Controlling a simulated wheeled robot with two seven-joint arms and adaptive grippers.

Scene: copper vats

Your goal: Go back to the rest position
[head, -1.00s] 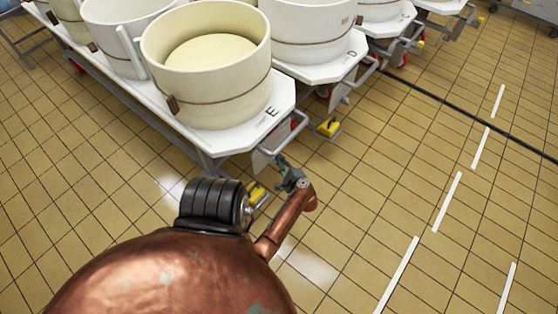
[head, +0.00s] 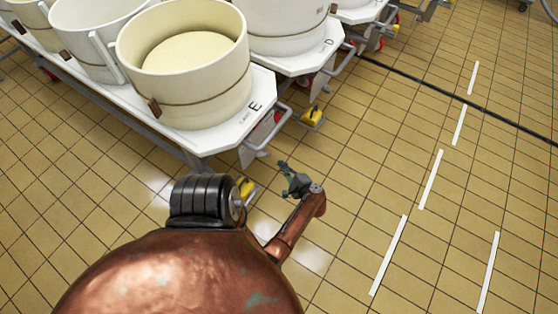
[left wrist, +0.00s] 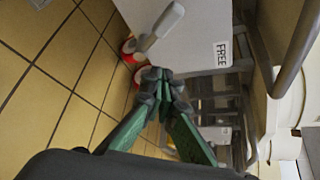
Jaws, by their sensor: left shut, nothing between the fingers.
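My left gripper (head: 293,180) hangs over the tiled floor just off the front corner of the cart marked E (head: 262,88). It is apart from the cart's grey handle. In the left wrist view my left gripper (left wrist: 158,88) has its green-and-grey fingers closed together with nothing between them. It faces a white panel (left wrist: 190,40) with a FREE label (left wrist: 222,53) on the cart's side. My right gripper is in neither current view.
A cream vat (head: 185,65) stands on cart E, and more carts with vats line up behind. Yellow pedals (head: 312,116) stick out low by the carts. A dark cable or channel crosses the floor (head: 450,90).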

